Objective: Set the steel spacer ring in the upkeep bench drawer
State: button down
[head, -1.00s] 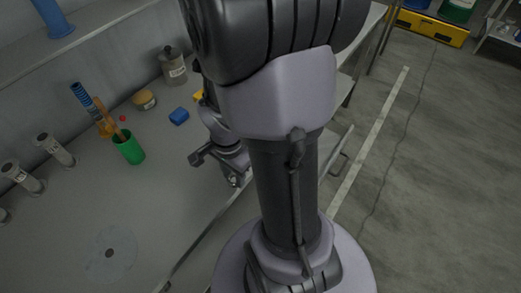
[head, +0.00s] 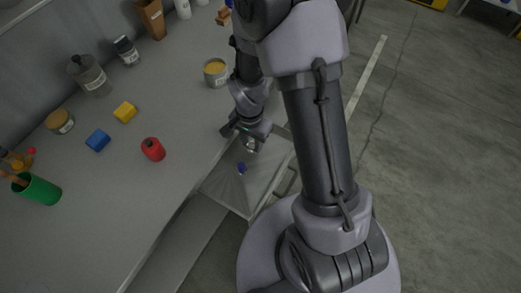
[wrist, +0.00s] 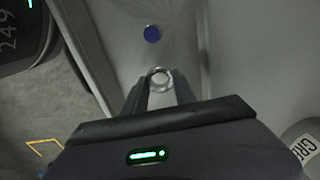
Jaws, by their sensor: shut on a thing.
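The steel spacer ring (wrist: 160,77) shows in the wrist view as a small shiny ring between my fingertips. My gripper (wrist: 157,88) is shut on it. In the head view my gripper (head: 250,145) points down over the back part of the open bench drawer (head: 222,190). The drawer is a grey metal tray pulled out from the bench front. A small blue round thing (head: 241,168) lies in it; it also shows in the wrist view (wrist: 152,34), just beyond the ring. The ring's height above the drawer floor is hard to tell.
The bench top (head: 110,225) holds a red can (head: 152,149), a yellow block (head: 125,112), a blue block (head: 97,140), a green cup (head: 38,190) and an open tin (head: 215,73) near my arm.

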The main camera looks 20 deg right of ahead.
notch_tip(320, 180, down, 7)
jog(key=shift+a+r+b, duration=0.1)
jog(key=shift+a+b, duration=0.05)
jog(key=shift+b, duration=1)
jog(key=c, duration=1)
grip_release()
notch_tip(320, 180, up, 12)
jog(key=p, duration=0.5)
notch_tip(320, 180, up, 11)
jog(key=n+t, duration=0.2)
send_over(252, 158)
jog(key=s+a+r+n+t, duration=0.1)
jog(key=s+r, duration=0.3)
jog(key=r, duration=0.1)
jog(key=s+a+r+n+t+y, duration=0.1)
jog(key=s+a+r+n, duration=0.1)
jog(key=s+r, duration=0.2)
jog(key=s+a+r+n+t+y, duration=0.1)
jog(key=s+r, duration=0.3)
jog(key=r, duration=0.2)
jog(key=shift+s+a+r+t, duration=0.2)
jog(key=shift+s+a+t, duration=0.15)
jog(key=shift+t, duration=0.05)
